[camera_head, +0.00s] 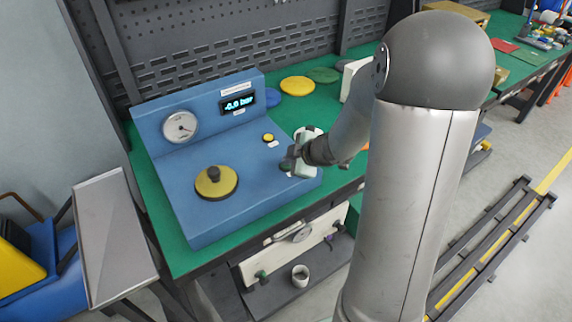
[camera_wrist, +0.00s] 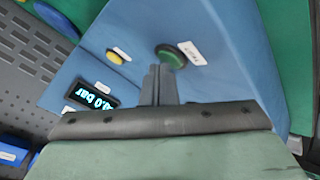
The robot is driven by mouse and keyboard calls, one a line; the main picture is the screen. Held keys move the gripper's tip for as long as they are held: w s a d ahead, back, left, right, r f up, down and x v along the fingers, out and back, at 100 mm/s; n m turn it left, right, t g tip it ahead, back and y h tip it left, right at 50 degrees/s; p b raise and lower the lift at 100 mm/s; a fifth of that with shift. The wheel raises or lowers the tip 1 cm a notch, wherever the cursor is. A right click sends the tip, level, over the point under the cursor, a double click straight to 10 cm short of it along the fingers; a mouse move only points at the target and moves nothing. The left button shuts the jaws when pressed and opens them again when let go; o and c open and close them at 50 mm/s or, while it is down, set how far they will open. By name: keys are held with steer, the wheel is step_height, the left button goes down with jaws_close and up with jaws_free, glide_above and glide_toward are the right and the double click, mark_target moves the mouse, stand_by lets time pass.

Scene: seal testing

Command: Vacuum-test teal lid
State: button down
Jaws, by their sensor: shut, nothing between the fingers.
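I cannot identify a teal lid; a green disc (camera_head: 323,75) lies at the back of the bench. My gripper (camera_head: 287,163) is shut and empty at the station's right side. In the wrist view its fingertips (camera_wrist: 160,82) are at the green button (camera_wrist: 172,56), which they partly cover; contact is unclear.
A yellow button (camera_head: 268,138) is on the station behind my gripper. A yellow disc (camera_head: 296,86) and a blue disc (camera_head: 272,97) lie by the pegboard (camera_head: 270,45). A white cup (camera_head: 300,275) stands on the lower shelf. My arm hides part of the bench.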

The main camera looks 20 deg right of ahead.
mark_target(289, 167)
stand_by(0.4)
steer(key=shift+r+p, duration=0.75)
steer(key=shift+p, duration=0.2)
step_height(289, 167, up, 5)
steer(key=p, duration=0.5)
stand_by(5.3)
